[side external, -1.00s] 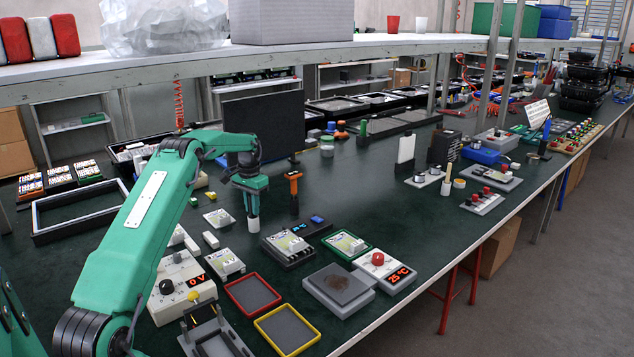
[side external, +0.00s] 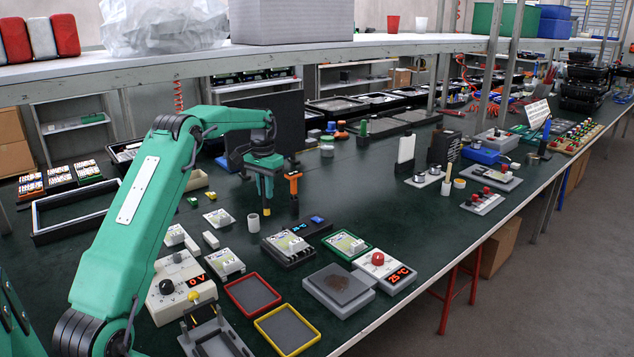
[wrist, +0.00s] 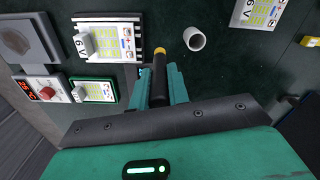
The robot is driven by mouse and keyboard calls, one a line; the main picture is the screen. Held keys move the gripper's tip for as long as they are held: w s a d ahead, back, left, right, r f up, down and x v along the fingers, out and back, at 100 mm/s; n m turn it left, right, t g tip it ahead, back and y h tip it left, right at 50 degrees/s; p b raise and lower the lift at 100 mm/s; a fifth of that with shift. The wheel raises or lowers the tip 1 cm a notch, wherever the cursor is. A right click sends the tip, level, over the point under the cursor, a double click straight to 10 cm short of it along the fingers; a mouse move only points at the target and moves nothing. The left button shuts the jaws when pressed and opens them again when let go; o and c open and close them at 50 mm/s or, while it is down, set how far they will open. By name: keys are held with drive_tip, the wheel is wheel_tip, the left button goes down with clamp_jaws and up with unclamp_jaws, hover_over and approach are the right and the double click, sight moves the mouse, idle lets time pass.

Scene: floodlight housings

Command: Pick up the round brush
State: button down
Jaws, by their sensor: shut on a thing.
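The round brush (wrist: 158,75) shows in the wrist view as a dark rod with a yellowish tip. My gripper (side external: 265,194) is shut on it, with the green fingers on either side of the rod. In the side view the brush's lower tip (side external: 266,211) shows just below the fingers, pointing down above the bench. A small white hollow cup (side external: 253,223) stands on the bench below and to the left of the tip. In the wrist view the cup (wrist: 195,38) looks open and empty, apart from the brush.
An orange-handled tool (side external: 294,184) stands upright close to the right of my gripper. A black-and-white module (side external: 289,249) and a small display unit (side external: 315,224) lie in front. Red (side external: 252,276) and yellow (side external: 267,315) trays are nearer.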

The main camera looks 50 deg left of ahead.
drive_tip(key=shift+w+d+r, duration=0.1)
drive_tip(key=shift+d+r, duration=0.35)
drive_tip(key=shift+d, duration=0.3)
drive_tip(key=shift+w+d+r, duration=0.1)
drive_tip(key=shift+d+r, duration=0.4)
drive_tip(key=shift+d, duration=0.3)
drive_tip(key=shift+w+d+r, duration=0.1)
drive_tip(key=shift+d+r, duration=0.35)
drive_tip(key=shift+d, duration=0.3)
